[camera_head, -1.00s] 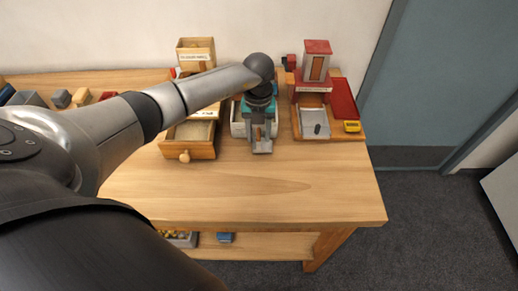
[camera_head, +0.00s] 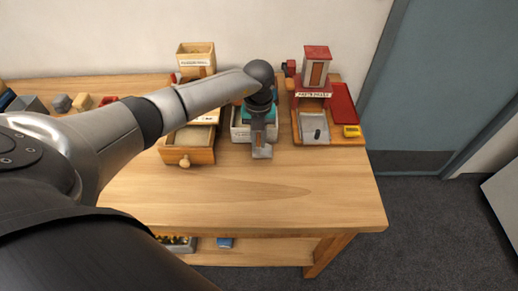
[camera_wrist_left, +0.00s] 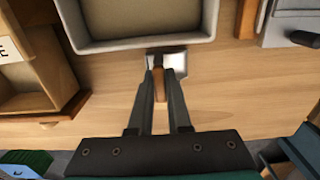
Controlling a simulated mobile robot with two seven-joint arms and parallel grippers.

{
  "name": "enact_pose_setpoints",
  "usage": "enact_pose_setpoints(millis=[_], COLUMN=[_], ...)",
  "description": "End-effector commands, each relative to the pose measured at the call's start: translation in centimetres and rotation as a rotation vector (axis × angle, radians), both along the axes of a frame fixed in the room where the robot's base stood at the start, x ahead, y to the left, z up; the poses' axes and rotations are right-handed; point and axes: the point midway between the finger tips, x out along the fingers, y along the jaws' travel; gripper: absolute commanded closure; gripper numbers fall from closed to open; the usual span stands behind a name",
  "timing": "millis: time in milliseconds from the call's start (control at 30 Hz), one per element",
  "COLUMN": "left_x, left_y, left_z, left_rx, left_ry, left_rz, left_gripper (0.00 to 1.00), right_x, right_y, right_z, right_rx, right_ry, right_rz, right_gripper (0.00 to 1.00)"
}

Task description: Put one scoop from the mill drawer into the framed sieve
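My left gripper (camera_head: 262,146) hangs over the table just in front of a pale, grey-walled box (camera_head: 240,134), which may be the framed sieve. In the left wrist view the gripper (camera_wrist_left: 160,92) is closed around the brown handle of a small scoop (camera_wrist_left: 168,62). The metal scoop head lies by the near wall of the box (camera_wrist_left: 150,43), apparently outside it; its load cannot be told. The open wooden mill drawer (camera_head: 188,157) with a round knob is to the left. It also shows partly in the left wrist view (camera_wrist_left: 62,104). My right gripper is not in view.
A red mill (camera_head: 317,65) with a grey pan (camera_head: 314,130), a red panel (camera_head: 342,104) and a yellow item (camera_head: 351,131) stands to the right. Small blocks lie at the far left. The front of the table (camera_head: 260,195) is clear. A shelf is below.

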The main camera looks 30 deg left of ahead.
Motion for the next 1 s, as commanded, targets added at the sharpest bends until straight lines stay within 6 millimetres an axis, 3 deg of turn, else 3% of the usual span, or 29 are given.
enact_pose_setpoints(millis=[100,567,1000], left_x=[0.0,0.0,0.0], left_y=[0.0,0.0,0.0], left_z=[0.0,0.1,3.3], left_rx=[0.0,0.0,0.001], left_ry=[0.0,0.0,0.0], left_rz=[0.0,0.0,0.0], left_gripper=[1.0,1.0,1.0], right_x=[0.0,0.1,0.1], right_y=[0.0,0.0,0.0], right_z=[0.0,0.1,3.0], right_rx=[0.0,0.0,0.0], right_ry=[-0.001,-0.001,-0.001], right_rz=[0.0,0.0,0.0], right_gripper=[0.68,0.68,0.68])
